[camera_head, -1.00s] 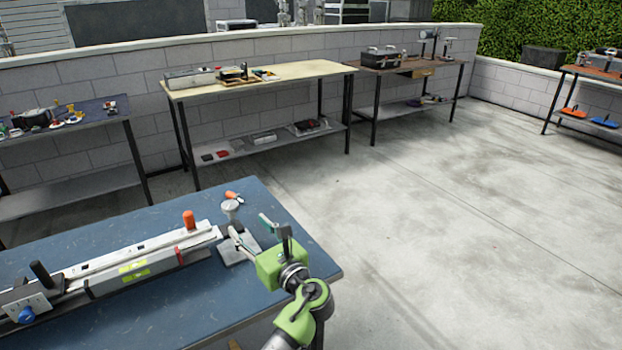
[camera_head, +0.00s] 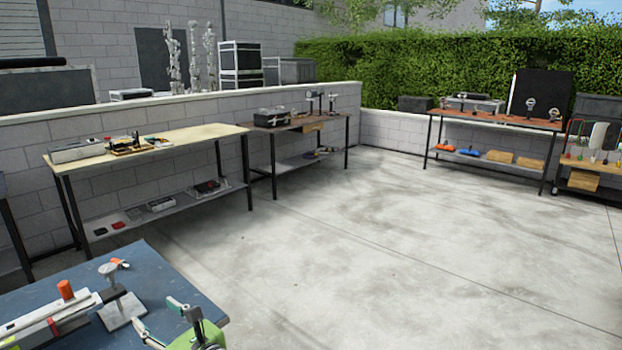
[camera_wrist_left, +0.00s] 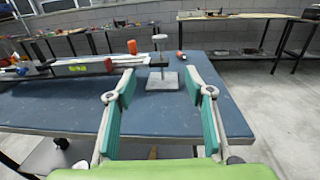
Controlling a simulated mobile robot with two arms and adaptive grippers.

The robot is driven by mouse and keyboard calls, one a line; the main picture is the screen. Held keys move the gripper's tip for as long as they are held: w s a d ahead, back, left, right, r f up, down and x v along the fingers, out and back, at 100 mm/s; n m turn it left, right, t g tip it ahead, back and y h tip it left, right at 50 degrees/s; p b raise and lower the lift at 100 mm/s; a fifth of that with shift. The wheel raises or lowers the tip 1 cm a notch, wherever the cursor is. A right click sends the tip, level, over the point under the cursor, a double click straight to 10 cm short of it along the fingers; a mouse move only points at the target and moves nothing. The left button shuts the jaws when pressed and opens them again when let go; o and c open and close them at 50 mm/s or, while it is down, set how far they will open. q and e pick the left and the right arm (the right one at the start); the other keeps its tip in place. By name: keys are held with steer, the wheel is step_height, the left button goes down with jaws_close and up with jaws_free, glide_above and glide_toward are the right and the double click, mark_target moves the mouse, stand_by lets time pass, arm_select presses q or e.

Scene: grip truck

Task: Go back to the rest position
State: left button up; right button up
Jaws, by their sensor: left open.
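My left gripper (camera_head: 166,318) shows at the bottom of the head view, at the right edge of the blue-topped table (camera_head: 165,272). In the left wrist view its two teal-padded fingers (camera_wrist_left: 158,92) are spread apart with nothing between them. Beyond them, on the blue table top (camera_wrist_left: 60,108), stands a small metal post on a square plate (camera_wrist_left: 162,80). The gripper is apart from this post. My right gripper is in neither view.
A long grey tool with an orange knob (camera_head: 66,290) lies on the blue table, beside a small orange-handled item (camera_head: 120,262). A cream-topped bench (camera_head: 190,137) and brown benches (camera_head: 290,124) line the wall. The concrete floor (camera_head: 370,240) is widely clear.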

arm_select(q)
step_height(320, 180, down, 24)
steer(key=s+d+n+g+h, duration=0.1)
steer(key=s+d+h, duration=0.2)
steer(key=h, duration=0.3)
steer(key=s+d+f+n+g+h, duration=0.1)
steer(key=s+f+n+h, duration=0.1)
steer(key=s+f, duration=0.45)
steer(key=s+d+f+n+g+h, duration=0.1)
steer(key=s+f+n+g, duration=0.15)
steer(key=f, duration=0.75)
steer(key=s+d+f+n+g+h, duration=0.1)
steer(key=s+d+f+n+h, duration=0.15)
steer(key=s+f, duration=0.65)
steer(key=s+d+f+n+g+h, duration=0.15)
steer(key=s+f+n, duration=0.35)
steer(key=s, duration=0.6)
steer(key=s+f+n+g+h, duration=0.1)
steer(key=s+f+n, duration=0.2)
steer(key=s, duration=0.8)
steer(key=s+f+n+g, duration=0.1)
steer(key=s+f+n, duration=0.3)
steer(key=s, duration=0.7)
steer(key=n, duration=0.2)
steer(key=shift+d+f+n+h, duration=0.15)
steer(key=shift+d+n+h, duration=0.15)
steer(key=shift+h, duration=0.1)
